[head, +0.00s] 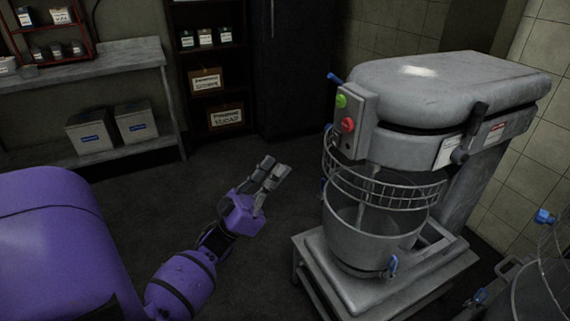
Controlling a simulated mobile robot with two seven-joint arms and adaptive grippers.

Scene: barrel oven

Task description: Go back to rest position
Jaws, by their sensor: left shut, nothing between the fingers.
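My left gripper (268,173) is at the middle of the head view, at the end of my purple arm. Its fingers are shut and empty, pointing up and to the right over the dark floor. It is apart from the large grey mixer (430,105), which stands to its right. My right gripper is not in view.
The mixer has a steel bowl (372,240) with a wire guard and stands on a low metal table (345,294). A shelf (85,66) with boxes stands at the back left, beside a dark cabinet (292,65). Another metal machine (545,285) shows at bottom right. Floor between is clear.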

